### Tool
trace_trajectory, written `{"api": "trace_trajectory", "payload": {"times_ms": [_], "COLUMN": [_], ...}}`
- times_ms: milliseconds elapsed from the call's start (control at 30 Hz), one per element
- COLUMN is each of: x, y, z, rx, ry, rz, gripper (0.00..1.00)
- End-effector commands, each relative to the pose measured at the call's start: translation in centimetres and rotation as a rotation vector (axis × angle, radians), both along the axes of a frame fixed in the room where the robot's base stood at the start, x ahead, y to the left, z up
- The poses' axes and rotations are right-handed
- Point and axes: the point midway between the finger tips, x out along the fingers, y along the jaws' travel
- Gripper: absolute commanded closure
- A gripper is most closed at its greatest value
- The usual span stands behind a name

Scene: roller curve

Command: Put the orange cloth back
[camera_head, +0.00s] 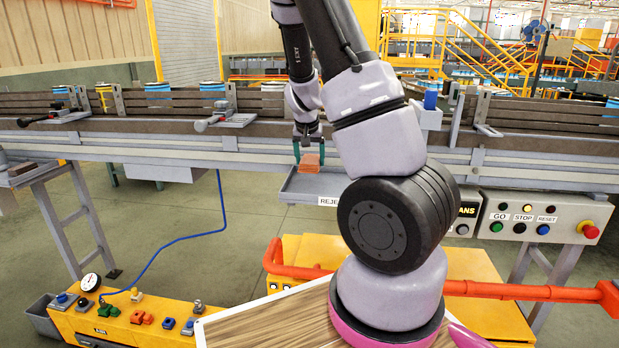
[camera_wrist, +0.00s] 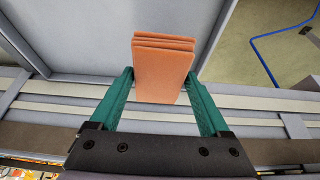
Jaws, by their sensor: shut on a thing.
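The orange cloth (camera_wrist: 162,68) is a folded stack of layers between the two green fingers of my gripper (camera_wrist: 160,92) in the wrist view. My gripper is shut on it. In the head view the cloth (camera_head: 309,163) hangs below my gripper (camera_head: 309,152), in front of the conveyor's side and above the grey reject tray. I cannot tell the exact gap between cloth and tray.
The grey tray labelled REJECT (camera_head: 312,188) is fixed below the conveyor (camera_head: 250,145). A button panel (camera_head: 540,218) is at the right. A yellow unit (camera_head: 130,318) with small parts is at lower left. An orange rail (camera_head: 500,290) crosses lower right.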

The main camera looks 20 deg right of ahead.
Motion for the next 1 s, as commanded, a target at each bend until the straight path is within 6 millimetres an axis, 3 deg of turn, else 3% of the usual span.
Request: {"api": "trace_trajectory", "payload": {"times_ms": [400, 867, 900, 933, 1000], "x": [-0.1, 0.0, 0.0, 0.0, 0.0], "y": [-0.1, -0.1, 0.0, 0.0, 0.0], "z": [-5.3, -6.2, -6.1, -6.1, -6.1], "rx": [0.000, -0.001, -0.001, -0.001, 0.000], "ry": [0.002, 0.001, 0.001, 0.001, 0.000], "rz": [-0.002, 0.000, 0.000, 0.000, 0.000], "gripper": [0.64, 0.64, 0.05, 0.00, 0.00]}}
